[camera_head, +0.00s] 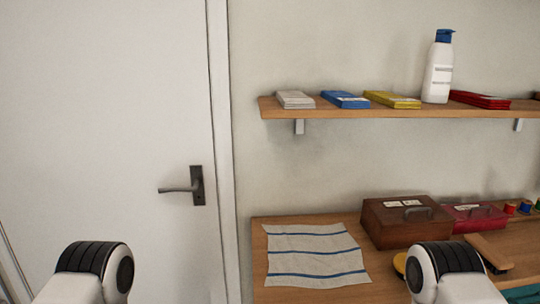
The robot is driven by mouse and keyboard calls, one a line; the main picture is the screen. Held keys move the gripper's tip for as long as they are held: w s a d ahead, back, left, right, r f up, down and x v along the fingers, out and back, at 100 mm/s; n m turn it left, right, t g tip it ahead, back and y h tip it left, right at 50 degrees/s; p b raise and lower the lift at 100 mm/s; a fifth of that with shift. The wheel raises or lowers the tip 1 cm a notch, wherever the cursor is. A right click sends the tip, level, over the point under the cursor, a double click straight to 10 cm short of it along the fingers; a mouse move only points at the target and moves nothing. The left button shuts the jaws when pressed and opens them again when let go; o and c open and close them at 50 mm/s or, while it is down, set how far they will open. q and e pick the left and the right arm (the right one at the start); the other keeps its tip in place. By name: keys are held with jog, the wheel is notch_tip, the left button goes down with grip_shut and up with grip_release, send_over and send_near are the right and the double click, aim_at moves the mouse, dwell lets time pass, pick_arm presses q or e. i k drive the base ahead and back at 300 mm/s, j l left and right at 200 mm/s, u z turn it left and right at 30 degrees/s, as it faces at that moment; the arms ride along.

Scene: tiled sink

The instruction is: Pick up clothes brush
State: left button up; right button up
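A light wooden block with a dark strip along its side, which looks like the clothes brush (490,251), lies on the wooden table at the lower right. My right arm's white link with a black ringed joint stands in front and to its left and may hide part of it. My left arm's similar link shows at the lower left, in front of the door. Neither gripper is in the picture, so I cannot see whether they are open or shut.
The table (262,259) holds a striped cloth (313,254), a brown box (405,222), a red box (474,217), a partly hidden yellow item (400,263) and thread spools (525,207). A shelf (350,109) above bears flat packs and a white bottle (438,70). A door (100,130) is left.

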aim_at(498, 262)
jog(key=k+j+z, duration=0.1)
jog(key=z, duration=1.25)
jog(key=i+l+u, duration=0.1)
jog(key=l+u, duration=0.15)
jog(key=u, duration=0.15)
jog(key=i+l+u, duration=0.1)
jog(key=l+u, duration=0.65)
jog(key=i+j, duration=0.05)
jog(key=j, duration=0.05)
